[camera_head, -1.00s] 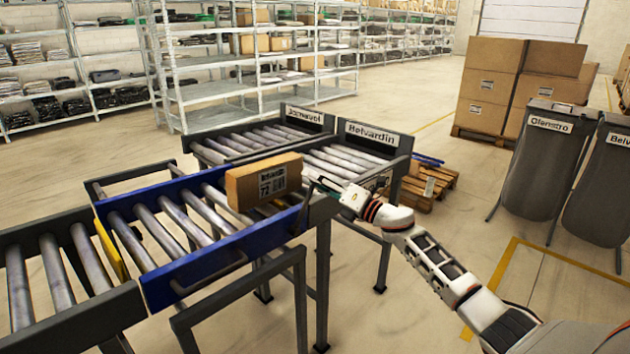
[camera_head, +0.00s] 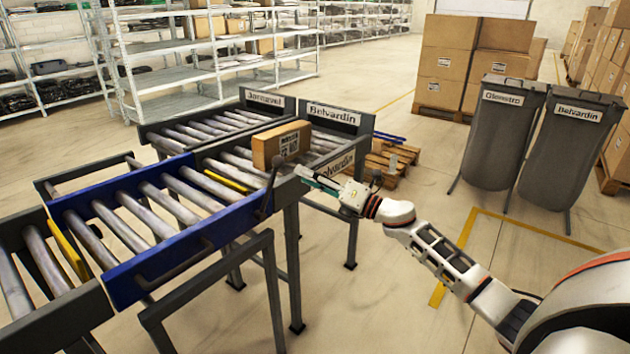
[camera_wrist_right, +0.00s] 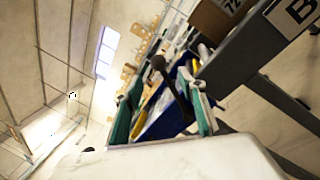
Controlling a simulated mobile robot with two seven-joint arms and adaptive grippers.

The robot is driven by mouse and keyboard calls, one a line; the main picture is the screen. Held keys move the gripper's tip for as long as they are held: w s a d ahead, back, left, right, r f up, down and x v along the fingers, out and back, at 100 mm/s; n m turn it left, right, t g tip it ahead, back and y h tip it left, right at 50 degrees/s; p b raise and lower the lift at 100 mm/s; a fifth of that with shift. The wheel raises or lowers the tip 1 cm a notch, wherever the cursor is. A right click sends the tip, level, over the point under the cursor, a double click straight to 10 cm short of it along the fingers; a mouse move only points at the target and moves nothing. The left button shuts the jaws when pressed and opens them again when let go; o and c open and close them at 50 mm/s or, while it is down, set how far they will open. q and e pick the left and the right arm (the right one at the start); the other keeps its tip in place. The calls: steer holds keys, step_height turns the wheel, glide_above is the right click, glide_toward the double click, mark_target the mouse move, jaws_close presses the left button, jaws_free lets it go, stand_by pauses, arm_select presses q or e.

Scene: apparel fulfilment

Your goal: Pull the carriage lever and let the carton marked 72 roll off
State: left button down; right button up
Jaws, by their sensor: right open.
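The brown carton (camera_head: 266,153) sits upright on the rollers of the Belvardin lane, beyond the blue carriage (camera_head: 128,277). Its label is too small to read in the head view; in the wrist view the carton (camera_wrist_right: 212,18) shows part of a 72. The dark carriage lever (camera_head: 268,190) stands at the carriage's right end, tilted. My right gripper (camera_head: 303,177) is open and empty, just right of the lever and apart from it. In the wrist view the lever's knob (camera_wrist_right: 157,62) shows beyond the open green fingers (camera_wrist_right: 162,112). My left gripper is out of view.
A yellow strip (camera_head: 226,181) lies across the carriage's lane end; another (camera_head: 68,247) is at its feed end. The Jornevel lane (camera_head: 197,128) is empty. Grey bins (camera_head: 500,135) and a pallet (camera_head: 385,172) stand to the right.

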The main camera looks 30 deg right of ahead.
steer(key=shift+v, duration=1.1)
steer(key=s+a+f+m+g+h+p, duration=0.1)
steer(key=s+a+f+m+h+p, duration=0.2)
steer(key=s+a+f+m, duration=0.4)
steer(key=s+a+f+m+h+p, duration=0.2)
steer(key=s+a+f+m, duration=0.2)
steer(key=s+f+m, duration=0.55)
arm_select(q)
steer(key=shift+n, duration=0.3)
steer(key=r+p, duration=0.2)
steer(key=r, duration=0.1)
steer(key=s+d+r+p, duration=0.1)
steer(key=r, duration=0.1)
steer(key=shift+p, duration=0.35)
arm_select(e)
steer(key=s+a+f+m+g, duration=0.3)
steer(key=s+a+f+m, duration=0.2)
steer(key=s, duration=0.5)
steer(key=s+a+f+m+g+h, duration=0.1)
steer(key=s+a+f+m+g, duration=0.2)
steer(key=s, duration=0.8)
step_height(320, 180, down, 2)
steer(key=a+m, duration=0.2)
steer(key=shift+s+a+f+m, duration=0.25)
steer(key=shift+a+m, duration=0.1)
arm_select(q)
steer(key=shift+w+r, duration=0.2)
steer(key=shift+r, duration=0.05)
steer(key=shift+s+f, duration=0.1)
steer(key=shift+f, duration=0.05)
